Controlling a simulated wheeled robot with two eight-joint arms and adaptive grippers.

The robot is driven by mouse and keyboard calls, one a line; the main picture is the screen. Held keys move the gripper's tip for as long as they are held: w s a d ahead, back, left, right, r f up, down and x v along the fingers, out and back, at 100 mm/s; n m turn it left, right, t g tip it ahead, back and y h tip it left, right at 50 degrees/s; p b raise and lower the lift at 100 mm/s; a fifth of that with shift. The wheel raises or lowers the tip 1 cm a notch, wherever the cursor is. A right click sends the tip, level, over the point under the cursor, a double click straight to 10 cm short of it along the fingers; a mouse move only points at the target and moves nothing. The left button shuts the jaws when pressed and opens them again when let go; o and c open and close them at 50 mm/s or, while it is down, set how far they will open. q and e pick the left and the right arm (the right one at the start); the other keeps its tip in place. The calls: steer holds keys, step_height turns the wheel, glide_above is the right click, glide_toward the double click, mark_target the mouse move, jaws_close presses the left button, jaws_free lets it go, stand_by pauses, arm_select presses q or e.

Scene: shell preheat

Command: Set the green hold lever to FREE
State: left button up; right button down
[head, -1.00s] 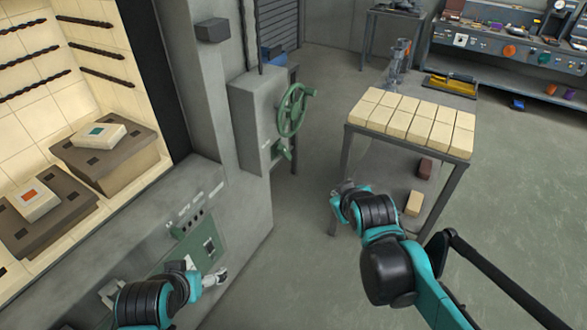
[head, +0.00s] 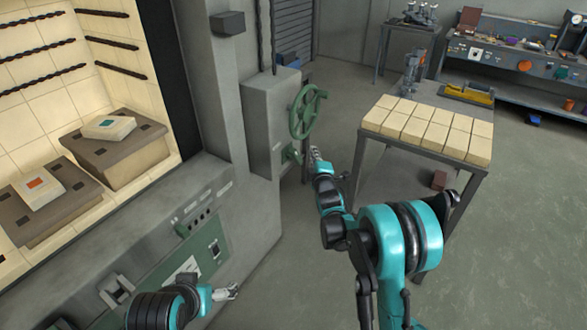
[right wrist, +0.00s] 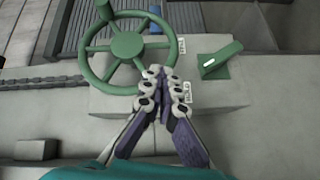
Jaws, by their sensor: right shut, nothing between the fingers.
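The green hold lever (head: 291,155) sits on the side of the grey box, below the green handwheel (head: 307,111). In the right wrist view the lever (right wrist: 222,59) is on a green plate, its handle slanting to the upper right. A label reading HOLD (right wrist: 187,92) is at its lower left; another label (right wrist: 182,46) is too small to read surely. My right gripper (head: 315,154) is shut and empty, just right of the lever in the head view. Its fingertips (right wrist: 160,82) look apart from the lever. My left gripper (head: 226,292) is low by the green control panel.
The grey box (head: 262,120) projects from the furnace wall. A table with pale bricks (head: 428,128) stands to the right. Trays with blocks lie in the open furnace (head: 115,148) at left. Floor between furnace and table is clear.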

steer(key=a+f+n+t+y+b, duration=0.1)
steer(key=a+f+n+t+y, duration=0.1)
steer(key=f, duration=0.8)
steer(key=a+f+n+t+y+b, duration=0.2)
steer(key=a+f+n, duration=0.2)
steer(key=f+n, duration=0.3)
step_height(320, 180, down, 3)
steer(key=shift+f, duration=0.1)
steer(key=shift+w+a, duration=0.1)
